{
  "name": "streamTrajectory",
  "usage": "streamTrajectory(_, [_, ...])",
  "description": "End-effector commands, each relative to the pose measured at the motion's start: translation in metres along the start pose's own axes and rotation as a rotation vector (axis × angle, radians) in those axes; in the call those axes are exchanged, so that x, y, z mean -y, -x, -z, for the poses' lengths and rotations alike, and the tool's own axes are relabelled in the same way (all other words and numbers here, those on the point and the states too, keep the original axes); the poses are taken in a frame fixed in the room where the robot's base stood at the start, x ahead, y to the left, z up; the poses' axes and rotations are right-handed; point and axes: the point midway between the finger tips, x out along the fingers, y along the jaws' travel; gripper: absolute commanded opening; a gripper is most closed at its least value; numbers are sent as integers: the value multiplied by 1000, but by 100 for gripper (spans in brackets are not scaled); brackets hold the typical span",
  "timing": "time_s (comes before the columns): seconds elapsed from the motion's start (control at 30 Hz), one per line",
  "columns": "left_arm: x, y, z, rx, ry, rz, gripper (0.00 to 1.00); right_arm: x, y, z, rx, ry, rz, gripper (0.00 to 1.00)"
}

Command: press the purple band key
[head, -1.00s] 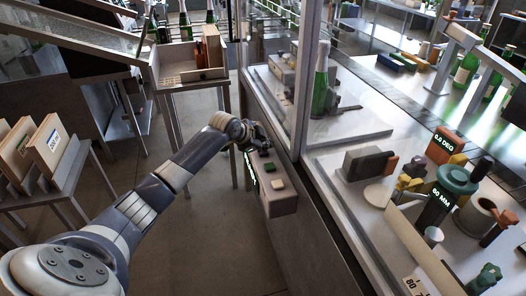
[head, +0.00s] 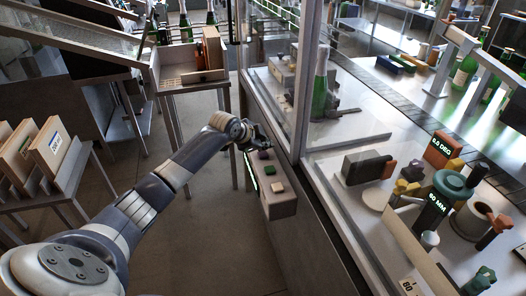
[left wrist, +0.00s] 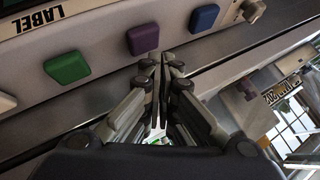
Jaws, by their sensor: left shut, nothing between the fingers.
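The purple band key (left wrist: 142,38) sits on a pale key panel (left wrist: 100,82) in the left wrist view, between a green key (left wrist: 66,67) and a blue key (left wrist: 203,18). It also shows in the head view (head: 263,155), close to my left gripper (head: 256,139). My left gripper is shut and empty. Its fingertips (left wrist: 155,63) are just below the purple key in the left wrist picture; I cannot tell whether they touch it. The blue key is hidden by the gripper in the head view. My right gripper is not in view.
A cream key (head: 278,187) is at the panel's near end. A clear guard with a metal post (head: 303,80) stands right of the panel, with a green bottle (head: 319,95) behind it. A wooden crate (head: 190,72) stands at the back left.

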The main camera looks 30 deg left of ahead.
Motion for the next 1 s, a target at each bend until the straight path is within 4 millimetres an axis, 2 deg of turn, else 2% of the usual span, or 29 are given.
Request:
streamTrajectory(0.33, [1,2,1,-1,0,1,0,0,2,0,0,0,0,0])
streamTrajectory(0.8, [24,33,24,-1,0,1,0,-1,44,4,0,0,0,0])
streamTrajectory(1.0, [26,35,26,-1,0,0,0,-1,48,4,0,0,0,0])
